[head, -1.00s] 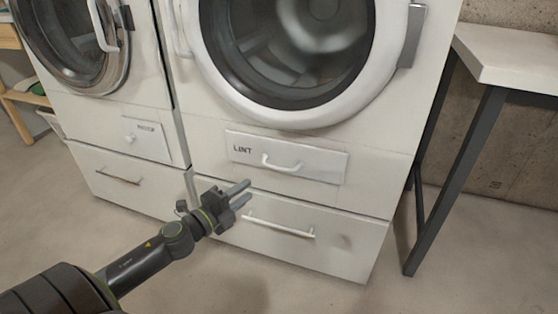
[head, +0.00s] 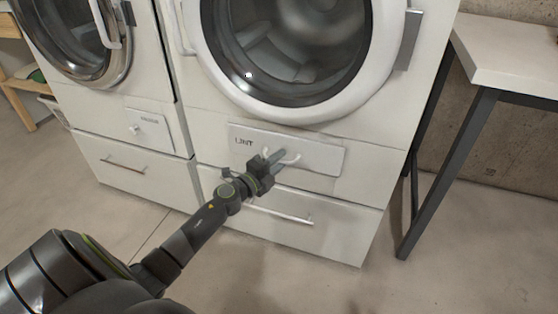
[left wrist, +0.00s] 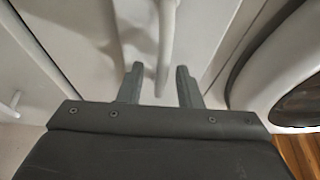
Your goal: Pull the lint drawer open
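The lint drawer (head: 322,157) is a white panel marked "LINT" below the round door of the right machine. It looks closed, flush with the machine front. Its white bar handle (head: 296,157) is partly hidden by my left gripper (head: 279,156). In the left wrist view the handle (left wrist: 167,45) runs down between the two fingertips of my left gripper (left wrist: 159,82). The fingers are apart, with a gap on each side of the handle. My right gripper is in neither view.
A lower drawer with a long white handle (head: 270,213) is under the lint drawer. A second machine (head: 120,110) stands at the left. A white table with dark legs (head: 448,170) stands at the right. The floor (head: 330,290) in front is clear.

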